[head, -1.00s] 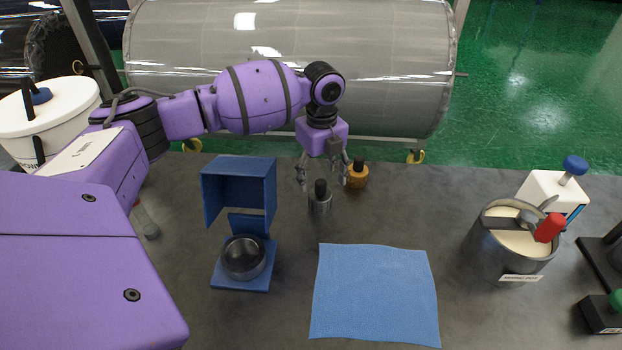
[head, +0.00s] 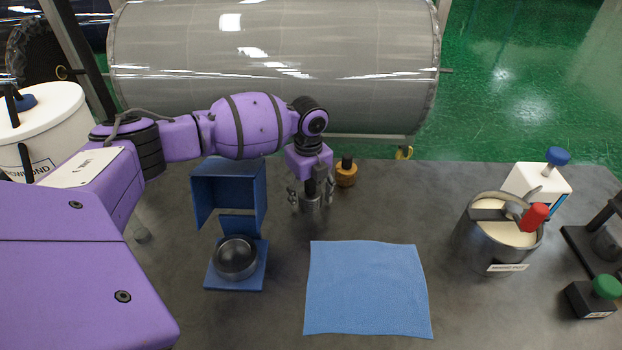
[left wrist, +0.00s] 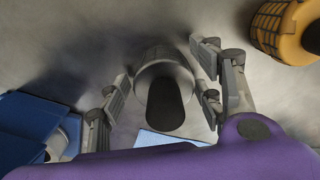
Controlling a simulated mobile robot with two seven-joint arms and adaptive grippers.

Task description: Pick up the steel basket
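The steel piece with a black knob on top, which I take to be the steel basket, stands upright on the grey table (head: 460,330). In the head view its steel body (head: 312,206) shows between the fingers of my left gripper (head: 311,199). In the left wrist view the steel body (left wrist: 165,62) and black knob (left wrist: 165,103) lie between the spread fingers of the left gripper (left wrist: 165,88). The fingers are open, one pair close on each side; I see no clear contact. My right gripper is not in view.
A wooden-coloured piece with a black knob (head: 346,175) stands close to the right. A blue stand (head: 230,190) with a dark round steel bowl (head: 236,258) is to the left. A blue mat (head: 367,290) lies in front.

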